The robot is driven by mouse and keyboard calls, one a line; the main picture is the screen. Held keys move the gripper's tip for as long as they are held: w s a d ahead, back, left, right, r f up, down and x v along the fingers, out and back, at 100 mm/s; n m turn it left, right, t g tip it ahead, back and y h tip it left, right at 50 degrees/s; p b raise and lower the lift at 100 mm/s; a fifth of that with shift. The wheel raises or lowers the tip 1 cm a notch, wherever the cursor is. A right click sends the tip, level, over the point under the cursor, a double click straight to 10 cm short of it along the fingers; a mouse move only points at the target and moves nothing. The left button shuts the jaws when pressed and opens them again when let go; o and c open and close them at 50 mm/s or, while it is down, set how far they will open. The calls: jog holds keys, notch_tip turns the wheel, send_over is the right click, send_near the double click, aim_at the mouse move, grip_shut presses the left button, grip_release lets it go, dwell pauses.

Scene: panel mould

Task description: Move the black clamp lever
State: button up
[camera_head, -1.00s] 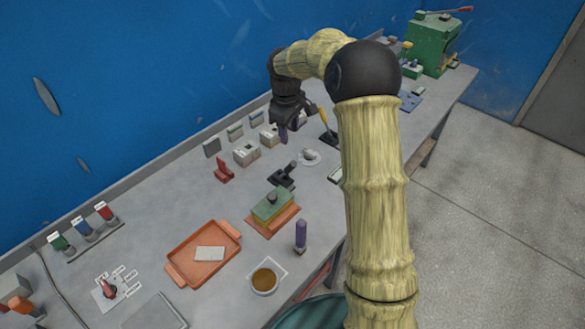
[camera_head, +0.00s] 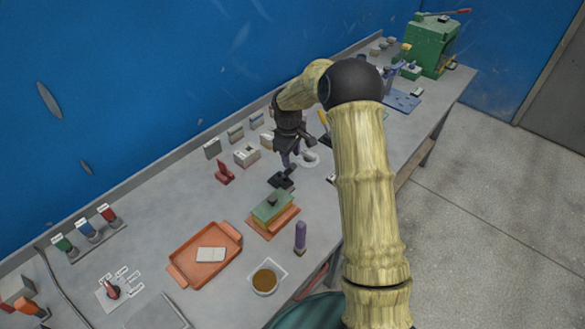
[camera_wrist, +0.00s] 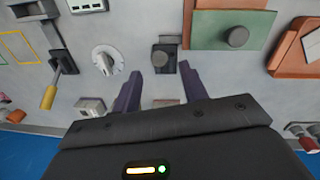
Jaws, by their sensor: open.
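The black clamp lever (camera_head: 281,181) stands on the bench, between the green block and my gripper in the head view. In the wrist view, the black clamp lever (camera_wrist: 164,58) shows its dark base and round knob near the gap between my fingertips. My gripper (camera_head: 290,160) points down just behind it in the head view, with purple fingers. In the wrist view, my gripper (camera_wrist: 160,70) is open and empty, one finger to each side of the lever in the picture. I cannot tell the height of the fingertips over it.
The green block (camera_head: 272,207) on its orange base stands close in front of the lever. A red clamp (camera_head: 224,174) stands to its left. A round white dial (camera_head: 308,160) and a yellow-handled lever (camera_wrist: 50,92) are nearby. An orange tray (camera_head: 178,272) lies farther left.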

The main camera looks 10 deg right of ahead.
aim_at(292, 170)
jog(key=f, duration=0.2)
jog(key=f+p, duration=0.1)
jog(key=f, duration=0.4)
jog(key=shift+w+d+f+p, duration=0.25)
jog(key=shift+f+p, duration=0.1)
jog(key=shift+f, duration=0.05)
jog(key=shift+c, duration=0.2)
grip_shut()
